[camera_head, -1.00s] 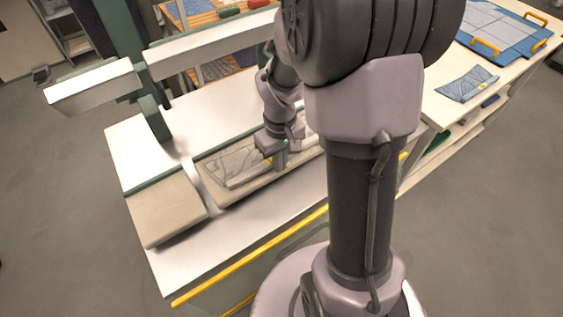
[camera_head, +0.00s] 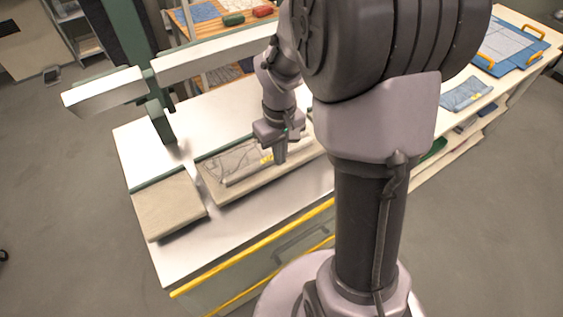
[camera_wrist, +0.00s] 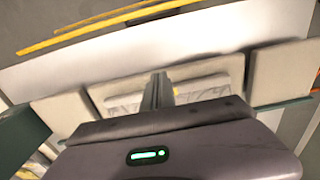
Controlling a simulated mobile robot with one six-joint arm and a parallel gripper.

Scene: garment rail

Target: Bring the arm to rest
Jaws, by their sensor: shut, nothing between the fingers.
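My gripper (camera_head: 280,157) is at the end of my arm, pointing down over the beige padded board (camera_head: 222,196) on the white table. Its fingers are shut with nothing between them. A folded grey garment (camera_head: 236,165) with a small yellow patch lies on the board, beside and partly behind the fingers. In the wrist view, the shut fingers (camera_wrist: 158,90) stand in front of the garment (camera_wrist: 124,102) and the board (camera_wrist: 97,93). I cannot tell how far the fingertips are above the garment. My upper arm hides the right part of the table in the head view.
A second beige pad (camera_head: 168,205) lies to the left on the white table (camera_head: 225,107). A green post with pale beams (camera_head: 215,57) stands at the back. A side counter (camera_head: 458,118) at right holds a folded blue garment (camera_head: 465,93) and a blue board with orange handles (camera_head: 508,50).

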